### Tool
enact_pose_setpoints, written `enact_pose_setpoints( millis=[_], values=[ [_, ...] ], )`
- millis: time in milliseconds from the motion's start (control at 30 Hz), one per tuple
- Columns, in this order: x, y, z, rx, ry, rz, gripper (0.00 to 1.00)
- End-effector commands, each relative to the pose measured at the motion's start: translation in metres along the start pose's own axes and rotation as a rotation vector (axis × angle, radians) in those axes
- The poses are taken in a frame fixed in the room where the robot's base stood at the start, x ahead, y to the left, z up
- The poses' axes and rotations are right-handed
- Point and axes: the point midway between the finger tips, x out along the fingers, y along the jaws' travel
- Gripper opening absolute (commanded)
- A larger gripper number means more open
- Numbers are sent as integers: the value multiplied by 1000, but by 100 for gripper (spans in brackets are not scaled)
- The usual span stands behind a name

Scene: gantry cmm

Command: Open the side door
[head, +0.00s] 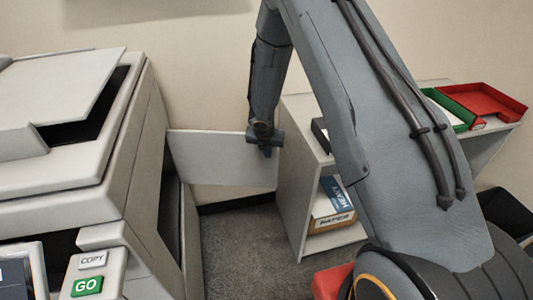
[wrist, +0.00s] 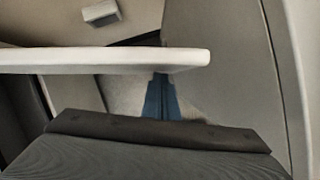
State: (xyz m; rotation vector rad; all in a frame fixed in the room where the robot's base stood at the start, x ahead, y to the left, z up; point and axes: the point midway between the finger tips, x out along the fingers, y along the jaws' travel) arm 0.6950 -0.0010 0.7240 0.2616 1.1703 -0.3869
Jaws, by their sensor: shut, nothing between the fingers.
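The side door (head: 215,160) is a flat light-grey panel on the right side of the copier (head: 60,205). It stands swung out from the body, and a dark opening (head: 170,215) shows beside it. My gripper (head: 267,152) is at the door's outer end, near its upper right corner. In the wrist view the door (wrist: 100,60) shows as a pale slab seen edge-on, and the blue fingers of my gripper (wrist: 161,98) are together just beyond its edge. They hold nothing. I cannot tell whether they touch the door.
A grey shelf unit (head: 296,125) stands right of the door's outer end, with paper packs (head: 332,210) inside. A green tray (head: 450,108) and a red tray (head: 484,101) lie on top. The wall is close behind. Carpet (head: 240,245) is clear between copier and shelf.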

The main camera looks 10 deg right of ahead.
Motion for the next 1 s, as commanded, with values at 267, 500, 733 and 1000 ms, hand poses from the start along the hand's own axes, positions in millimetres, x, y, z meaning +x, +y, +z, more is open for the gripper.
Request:
enact_pose_setpoints(
  millis=[267, 500, 733, 1000],
  values=[
    [0, -4, 2, 7, 0, -3, 0],
    [-7, -3, 2, 5, 0, -2, 0],
    [-27, -3, 4, 5, 0, -2, 0],
    [-60, -4, 7, 5, 0, -2, 0]
  ],
)
